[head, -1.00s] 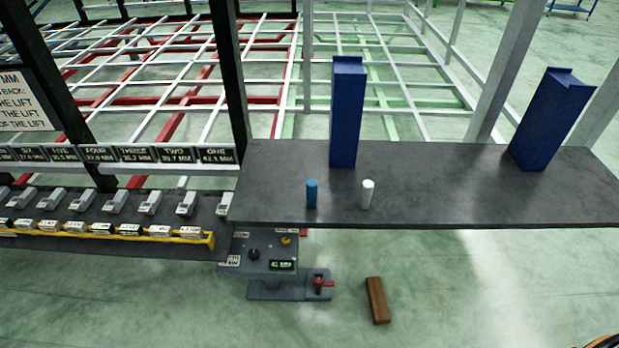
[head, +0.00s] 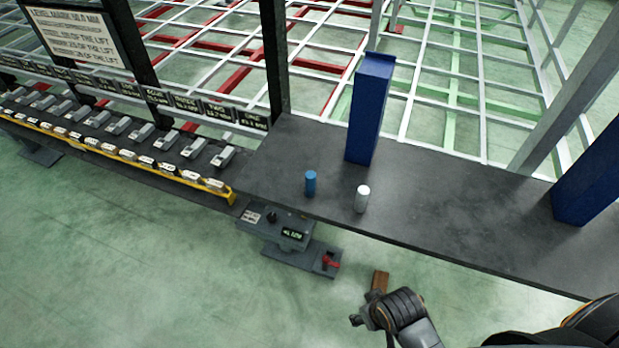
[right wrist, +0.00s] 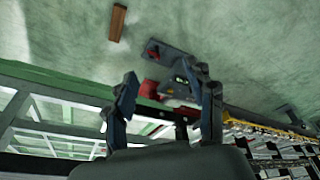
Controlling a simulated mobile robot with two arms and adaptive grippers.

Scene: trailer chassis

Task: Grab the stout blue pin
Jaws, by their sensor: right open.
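The stout blue pin (head: 310,184) stands upright on the dark grey shelf (head: 440,220), near its front left edge in the head view. A white pin (head: 362,199) stands just to its right. My right gripper (right wrist: 165,76) shows in the right wrist view with its two fingers spread apart and nothing between them. In the head view my right arm comes in at the lower right, below the shelf's front edge and apart from the blue pin. I cannot make out the blue pin in the right wrist view. My left gripper is not in view.
A tall blue block (head: 369,110) stands behind the pins, and another (head: 590,180) stands at the right. A control box with a red lever (head: 329,262) sits below the shelf. A yellow-edged rack (head: 120,155) of labelled parts runs left. A brown block (head: 379,281) lies below.

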